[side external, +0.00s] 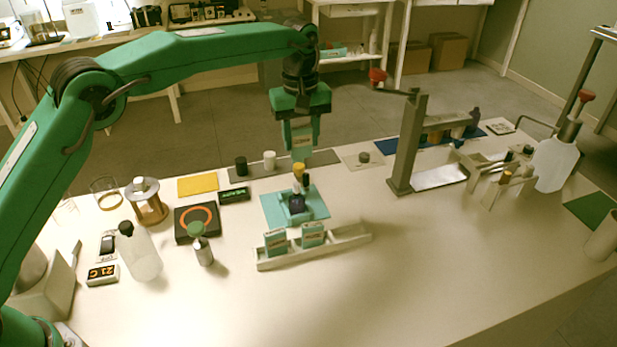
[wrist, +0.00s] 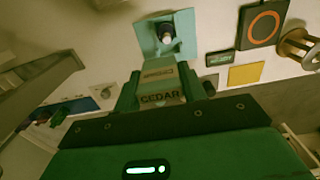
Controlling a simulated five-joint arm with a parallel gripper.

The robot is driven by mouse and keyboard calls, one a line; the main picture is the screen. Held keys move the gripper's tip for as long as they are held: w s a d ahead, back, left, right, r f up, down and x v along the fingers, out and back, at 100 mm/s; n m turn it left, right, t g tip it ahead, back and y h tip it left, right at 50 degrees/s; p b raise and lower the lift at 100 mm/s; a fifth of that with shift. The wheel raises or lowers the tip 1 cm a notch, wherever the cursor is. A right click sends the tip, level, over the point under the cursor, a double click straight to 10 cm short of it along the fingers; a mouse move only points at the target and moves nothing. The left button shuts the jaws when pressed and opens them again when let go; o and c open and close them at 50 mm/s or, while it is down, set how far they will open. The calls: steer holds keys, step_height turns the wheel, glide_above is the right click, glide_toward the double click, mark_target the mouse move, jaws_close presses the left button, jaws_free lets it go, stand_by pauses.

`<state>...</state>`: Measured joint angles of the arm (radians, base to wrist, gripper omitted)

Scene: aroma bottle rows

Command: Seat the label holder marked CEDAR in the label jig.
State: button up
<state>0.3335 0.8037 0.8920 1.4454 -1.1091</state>
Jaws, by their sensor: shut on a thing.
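The label holder marked CEDAR (wrist: 160,98) is a pale, greenish block between my gripper's two fingers. In the side view the held holder (side external: 302,141) hangs above the bench. My gripper (side external: 301,147) is shut on it. The label jig looks to be the teal plate with a raised middle (side external: 316,203), which lies on the bench below my gripper.
A white rack (side external: 345,240) with two teal-and-white holders (side external: 312,235) stands in front of the jig. A black pad with an orange ring (side external: 181,236) and a grey bottle (side external: 203,252) are left. A grey post (side external: 407,145) stands to the right. The front bench is clear.

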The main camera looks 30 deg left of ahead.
steer(key=shift+w+a+f, duration=0.25)
steer(key=shift+a+f, duration=0.35)
steer(key=shift+f, duration=2)
steer(key=shift+w+a+f, duration=0.3)
steer(key=shift+a+f, duration=0.35)
steer(key=shift+f, duration=2)
steer(key=shift+w+a+f, duration=0.25)
steer(key=shift+a+f, duration=0.35)
steer(key=shift+f, duration=2)
steer(key=shift+f, duration=0.15)
steer(key=o, duration=1)
steer(key=shift+c, duration=0.2)
step_height(320, 180, up, 12)
steer(key=shift+r, duration=0.2)
